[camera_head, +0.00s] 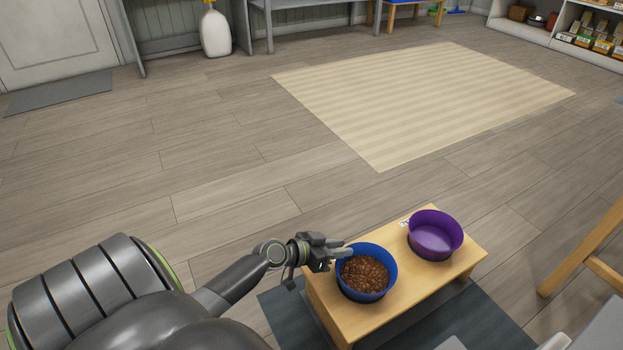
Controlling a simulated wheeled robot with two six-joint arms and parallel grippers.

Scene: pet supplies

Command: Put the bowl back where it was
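A blue bowl (343,285) filled with brown kibble (365,274) stands on the left part of a low wooden stand (398,299). A purple bowl (434,236), empty as far as I see, stands upright on the right part of the same stand. My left gripper (345,249) reaches in from the left, with its fingertips at the upper left rim of the blue bowl. I cannot tell whether the fingers are closed on the rim or only beside it. My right gripper is not in view.
A dark grey mat (290,318) lies under the stand. A striped beige rug (420,95) lies beyond, with clear wooden floor around it. Wooden legs (585,250) stand at the right. A white jug (215,32) and shelves (597,32) are at the back.

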